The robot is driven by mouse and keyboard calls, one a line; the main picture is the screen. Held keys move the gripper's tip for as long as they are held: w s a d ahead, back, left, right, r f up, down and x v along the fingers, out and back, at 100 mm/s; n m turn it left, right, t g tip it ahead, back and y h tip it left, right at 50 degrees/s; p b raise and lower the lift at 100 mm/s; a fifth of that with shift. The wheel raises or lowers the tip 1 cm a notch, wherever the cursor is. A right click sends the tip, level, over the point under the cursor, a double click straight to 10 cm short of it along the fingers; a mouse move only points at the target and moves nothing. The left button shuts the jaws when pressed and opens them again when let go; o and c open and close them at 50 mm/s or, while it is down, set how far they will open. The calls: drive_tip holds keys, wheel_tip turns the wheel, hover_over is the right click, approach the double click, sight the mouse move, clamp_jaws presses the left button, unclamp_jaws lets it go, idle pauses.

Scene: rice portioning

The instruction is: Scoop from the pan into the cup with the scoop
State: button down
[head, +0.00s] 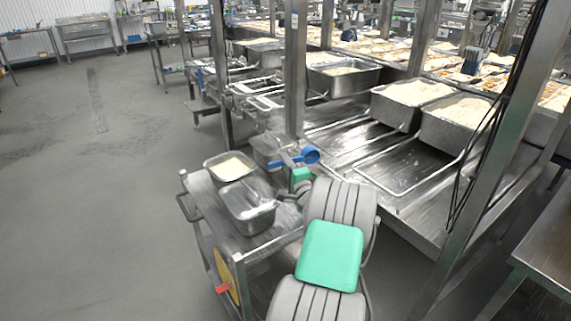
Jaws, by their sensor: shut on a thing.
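A blue scoop (311,155) is held above the back right of a steel cart, its round bowl towards the right. My gripper (287,160) is shut on the scoop's handle; the fingers are small and partly hidden by my arm. A steel pan (207,168) with pale rice stands at the cart's back left, left of my gripper. A deeper steel pan (264,222) stands in front of it and looks mostly empty. Another steel container (263,146) shows behind my gripper, its contents unclear. I cannot make out a cup.
The cart top (215,222) has little free room around the pans. A steel post (295,70) rises just behind my gripper. To the right, a steel rack (405,175) bears large pans of rice (400,115). Open floor (90,200) lies to the left.

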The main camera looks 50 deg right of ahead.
drive_tip(key=shift+r, duration=0.1)
wheel_tip(320, 180, up, 5)
drive_tip(key=p, duration=0.3)
drive_tip(key=shift+p, duration=0.35)
drive_tip(key=p, duration=0.3)
drive_tip(key=shift+r+g, duration=0.3)
drive_tip(key=shift+r, duration=0.1)
drive_tip(key=shift+p, duration=1.15)
drive_tip(key=shift+r+g+y+p, duration=0.1)
drive_tip(key=shift+g+y+p, duration=0.4)
drive_tip(key=shift+p, duration=0.6)
